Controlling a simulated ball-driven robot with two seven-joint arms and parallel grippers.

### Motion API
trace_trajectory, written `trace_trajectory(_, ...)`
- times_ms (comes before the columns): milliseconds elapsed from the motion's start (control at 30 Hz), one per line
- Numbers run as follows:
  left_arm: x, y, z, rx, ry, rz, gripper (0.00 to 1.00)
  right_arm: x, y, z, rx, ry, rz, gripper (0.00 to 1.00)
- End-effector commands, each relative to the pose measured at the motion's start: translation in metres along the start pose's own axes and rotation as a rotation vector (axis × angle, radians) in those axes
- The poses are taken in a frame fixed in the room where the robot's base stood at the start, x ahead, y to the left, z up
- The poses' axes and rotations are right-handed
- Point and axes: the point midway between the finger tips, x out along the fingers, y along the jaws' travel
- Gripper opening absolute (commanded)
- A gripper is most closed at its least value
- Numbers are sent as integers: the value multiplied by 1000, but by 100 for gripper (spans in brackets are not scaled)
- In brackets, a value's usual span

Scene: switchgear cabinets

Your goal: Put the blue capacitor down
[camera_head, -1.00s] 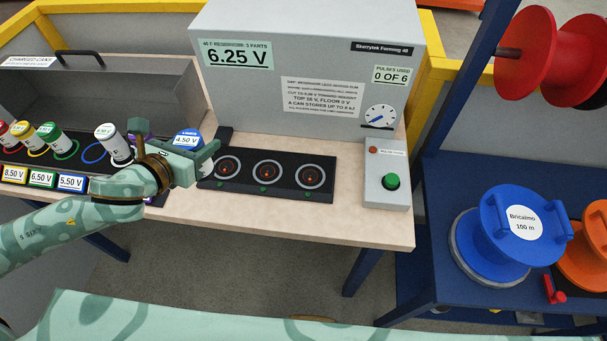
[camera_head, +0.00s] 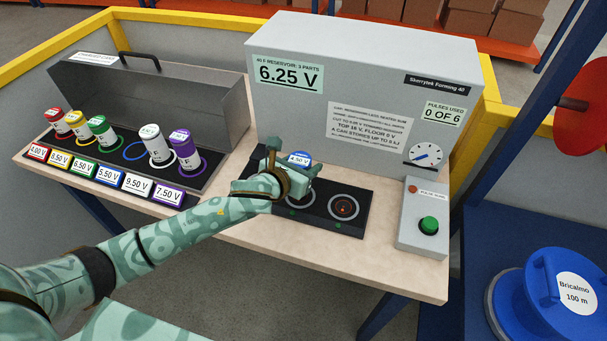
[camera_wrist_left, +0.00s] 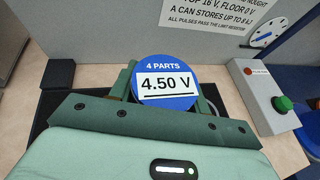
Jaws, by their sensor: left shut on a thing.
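The blue capacitor (camera_head: 300,158) is in my left gripper (camera_head: 290,172), over the left part of the black socket strip (camera_head: 322,227) in the head view. Its blue top (camera_wrist_left: 165,84) reads "4 PARTS" and "4.50 V" in the left wrist view. The left gripper is shut on it; the fingers hide most of its body. I cannot tell whether its base touches a socket. The right socket (camera_head: 344,207) is empty and the middle one partly shows; the left one is hidden. My right gripper is not in view.
The grey forming unit (camera_head: 362,85) reading 6.25 V stands behind the strip. A control box with a green button (camera_head: 428,224) is to the right. A rack of several capacitors (camera_head: 178,190) is to the left, with an empty blue ring (camera_head: 135,151).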

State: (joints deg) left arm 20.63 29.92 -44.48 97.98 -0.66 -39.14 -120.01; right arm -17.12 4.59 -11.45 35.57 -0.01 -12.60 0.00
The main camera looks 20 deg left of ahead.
Motion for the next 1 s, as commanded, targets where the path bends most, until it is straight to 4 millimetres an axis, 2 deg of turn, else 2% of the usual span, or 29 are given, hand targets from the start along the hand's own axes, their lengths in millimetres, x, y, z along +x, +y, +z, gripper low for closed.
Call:
trace_trajectory(33, 5, -1, -12, -3, 3, -1, 16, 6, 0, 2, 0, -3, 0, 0)
trace_trajectory(133, 11, -1, -28, -3, 3, -1, 16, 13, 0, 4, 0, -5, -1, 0)
trace_trajectory(500, 12, 0, -30, 1, -1, -1, 16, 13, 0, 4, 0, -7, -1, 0)
trace_trajectory(533, 12, 0, -31, 1, 1, -1, 53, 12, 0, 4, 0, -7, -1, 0)
trace_trajectory(600, 12, 0, -30, 1, 1, -1, 69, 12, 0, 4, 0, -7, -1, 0)
trace_trajectory(900, 11, 0, -28, 0, 0, -1, 69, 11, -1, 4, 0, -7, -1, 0)
trace_trajectory(1000, 1, 0, -28, 2, 2, 0, 69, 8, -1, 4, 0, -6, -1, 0)
